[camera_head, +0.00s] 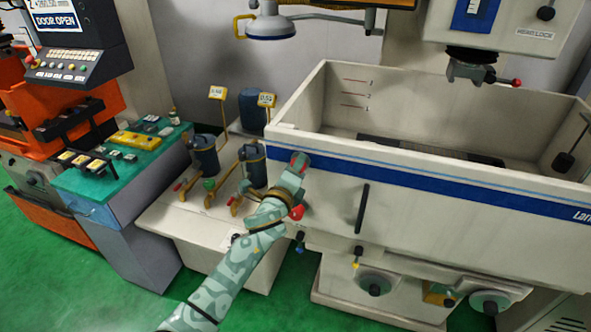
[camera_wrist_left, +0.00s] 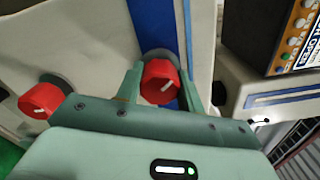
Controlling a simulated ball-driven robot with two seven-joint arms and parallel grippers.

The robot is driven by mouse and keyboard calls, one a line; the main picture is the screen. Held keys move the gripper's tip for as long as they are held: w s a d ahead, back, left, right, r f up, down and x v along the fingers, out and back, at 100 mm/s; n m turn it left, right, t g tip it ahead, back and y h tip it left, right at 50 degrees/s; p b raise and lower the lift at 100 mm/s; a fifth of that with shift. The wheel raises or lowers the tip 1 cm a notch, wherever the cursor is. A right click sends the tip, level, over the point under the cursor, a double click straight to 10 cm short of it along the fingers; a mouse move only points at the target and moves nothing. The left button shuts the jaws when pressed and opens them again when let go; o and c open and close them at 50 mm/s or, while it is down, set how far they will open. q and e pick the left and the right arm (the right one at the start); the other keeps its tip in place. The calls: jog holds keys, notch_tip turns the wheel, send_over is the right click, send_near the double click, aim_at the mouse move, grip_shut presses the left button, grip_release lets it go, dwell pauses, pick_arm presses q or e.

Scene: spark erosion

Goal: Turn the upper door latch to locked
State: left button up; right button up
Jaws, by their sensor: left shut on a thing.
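The upper door latch is a red round knob (camera_wrist_left: 158,88) with a white line, set on the blue stripe of the tank front. In the head view this upper latch (camera_head: 300,158) is partly hidden by my left gripper (camera_head: 296,170). In the wrist view, my left gripper's fingers (camera_wrist_left: 161,92) stand on both sides of the knob and are shut on it. The white line is slanted in that view. A second red latch (camera_wrist_left: 40,100) is below, with a slanted white line; in the head view this lower latch (camera_head: 296,212) shows beside my wrist. My right gripper is not in view.
The tank door (camera_head: 430,210) has a dark vertical handle (camera_head: 362,208). Left of the tank, a pale stand (camera_head: 160,215) holds dark canisters (camera_head: 205,155) and yellow-brown levers. A teal-topped bench (camera_head: 110,185) stands farther left. Green floor is clear in front.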

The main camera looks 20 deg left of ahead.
pick_arm(q)
jog(key=n, duration=0.5)
jog(key=shift+n, duration=0.3)
jog(key=shift+f+n+p, duration=0.1)
jog(key=shift+n+p, duration=0.4)
jog(key=shift+n, duration=1.7)
jog(key=o, duration=1)
jog(key=s, duration=1.1)
jog(key=s+b, duration=0.1)
jog(key=s, duration=0.4)
jog(key=shift+s+a, duration=0.15)
jog(key=shift+a, duration=0.15)
